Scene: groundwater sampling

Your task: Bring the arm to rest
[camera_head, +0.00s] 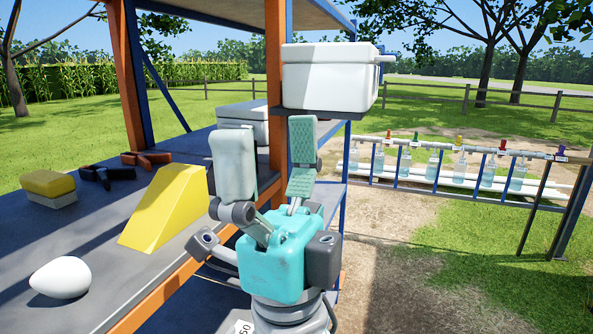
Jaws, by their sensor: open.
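My gripper (276,165) stands upright in the middle of the camera_head view, with a teal body and two grey-green finger pads pointing up. The pads are apart with nothing between them. It is in front of the orange post and beside the edge of the dark table (100,250). The lower part of my arm runs out of the bottom of the view.
On the table are a yellow wedge (165,208), a white egg-shaped object (61,277), a yellow-topped block (48,188) and dark and brown clamp-like pieces (146,159). A white box (328,77) sits on a shelf behind my gripper. A bottle rack (450,172) stands at right over open ground.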

